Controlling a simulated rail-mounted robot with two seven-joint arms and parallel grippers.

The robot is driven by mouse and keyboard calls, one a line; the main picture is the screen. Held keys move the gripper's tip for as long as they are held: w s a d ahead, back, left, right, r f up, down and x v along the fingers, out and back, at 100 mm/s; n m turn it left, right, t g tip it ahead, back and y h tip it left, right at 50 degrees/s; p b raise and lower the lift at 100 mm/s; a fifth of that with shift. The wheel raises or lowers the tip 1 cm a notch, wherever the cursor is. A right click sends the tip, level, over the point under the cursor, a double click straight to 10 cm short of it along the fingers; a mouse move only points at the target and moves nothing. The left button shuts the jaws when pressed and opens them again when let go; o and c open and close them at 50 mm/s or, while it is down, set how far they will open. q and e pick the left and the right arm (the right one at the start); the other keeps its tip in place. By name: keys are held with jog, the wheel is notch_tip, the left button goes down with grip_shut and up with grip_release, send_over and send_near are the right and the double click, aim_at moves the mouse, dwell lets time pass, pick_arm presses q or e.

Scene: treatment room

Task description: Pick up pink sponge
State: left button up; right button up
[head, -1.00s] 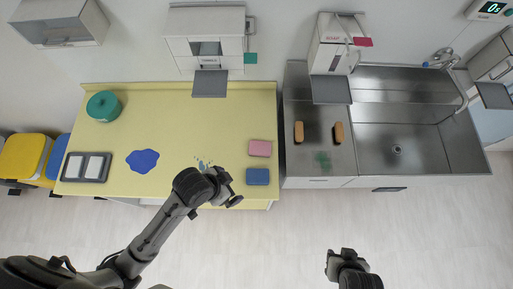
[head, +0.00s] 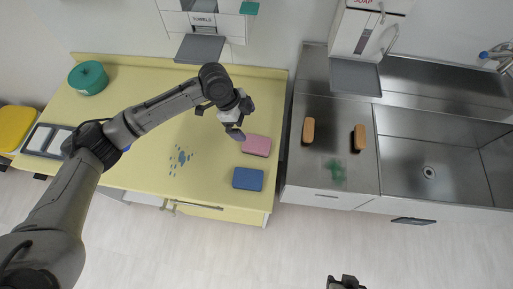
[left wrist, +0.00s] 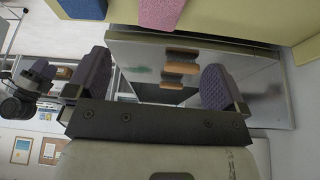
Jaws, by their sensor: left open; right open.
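The pink sponge (head: 257,145) lies on the yellow counter near its right edge, just behind the blue sponge (head: 248,179). My left gripper (head: 241,119) is open and empty, above the counter, just up and left of the pink sponge in the head view. In the left wrist view the pink sponge (left wrist: 160,13) is at the top edge, partly cut off, outside the space between the fingers of my left gripper (left wrist: 155,82). My right gripper (head: 346,283) is at the bottom edge of the head view, mostly cut off, far from the sponges.
The yellow counter (head: 135,175) also holds a green round container (head: 88,78) and blue splashes (head: 181,157). A towel dispenser tray (head: 200,48) hangs behind my left gripper.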

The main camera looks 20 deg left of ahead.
pick_arm(q)
send_near(259, 144)
jog(key=x, duration=0.5)
jog(key=shift+w+r+b, duration=0.1)
jog(key=shift+w+b, duration=0.1)
jog(key=shift+b, duration=0.1)
jog(key=shift+x, duration=2.65)
jog(key=shift+s+a, duration=0.1)
jog(key=shift+s, duration=0.05)
jog(key=shift+c, duration=0.4)
jog(key=c, duration=0.9)
